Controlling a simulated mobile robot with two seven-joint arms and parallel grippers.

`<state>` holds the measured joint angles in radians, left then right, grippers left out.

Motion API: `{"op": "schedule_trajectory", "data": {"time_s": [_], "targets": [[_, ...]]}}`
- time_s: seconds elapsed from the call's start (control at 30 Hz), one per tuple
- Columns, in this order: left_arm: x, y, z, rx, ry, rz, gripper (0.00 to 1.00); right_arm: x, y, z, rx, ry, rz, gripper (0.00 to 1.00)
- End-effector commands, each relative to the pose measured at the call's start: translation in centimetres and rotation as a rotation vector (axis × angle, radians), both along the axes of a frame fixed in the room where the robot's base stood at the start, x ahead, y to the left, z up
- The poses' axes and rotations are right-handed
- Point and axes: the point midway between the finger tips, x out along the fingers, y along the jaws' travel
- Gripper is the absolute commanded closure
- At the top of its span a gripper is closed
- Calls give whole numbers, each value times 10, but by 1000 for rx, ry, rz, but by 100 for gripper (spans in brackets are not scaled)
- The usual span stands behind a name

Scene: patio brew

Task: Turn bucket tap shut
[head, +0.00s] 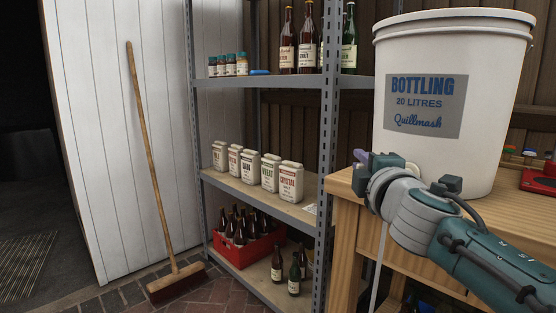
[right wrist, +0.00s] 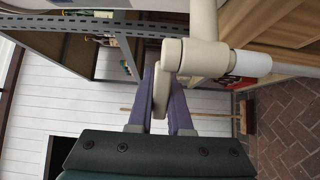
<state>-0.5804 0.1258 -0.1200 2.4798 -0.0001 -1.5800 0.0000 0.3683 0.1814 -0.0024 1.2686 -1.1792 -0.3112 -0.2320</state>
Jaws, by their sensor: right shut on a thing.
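The white bucket (head: 450,50) with a grey "BOTTLING 20 LITRES" label stands upright on the wooden bench (head: 345,186). My right gripper (head: 361,157) is at the bucket's lower left, and my right arm crosses in front of the bucket. In the head view the tap is mostly hidden behind my gripper. In the right wrist view the cream tap (right wrist: 200,56) has a short lever (right wrist: 160,85). My right gripper's purple fingers (right wrist: 162,103) are shut on this lever, one on each side. My left gripper is out of view.
A metal shelf rack (head: 328,140) with bottles, white packets and a red crate (head: 245,246) stands left of the bench. A broom (head: 150,160) leans on the white wall. A thin pale tube (head: 378,265) hangs in front of the bench. A red item (head: 538,181) lies right of the bucket.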

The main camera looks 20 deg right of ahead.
Motion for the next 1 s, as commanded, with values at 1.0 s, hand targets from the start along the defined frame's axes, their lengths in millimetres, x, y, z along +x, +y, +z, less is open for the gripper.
{"op": "schedule_trajectory", "data": {"time_s": [1.0], "targets": [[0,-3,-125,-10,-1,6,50,11,-24,-11,3,-7,-515,100]]}}
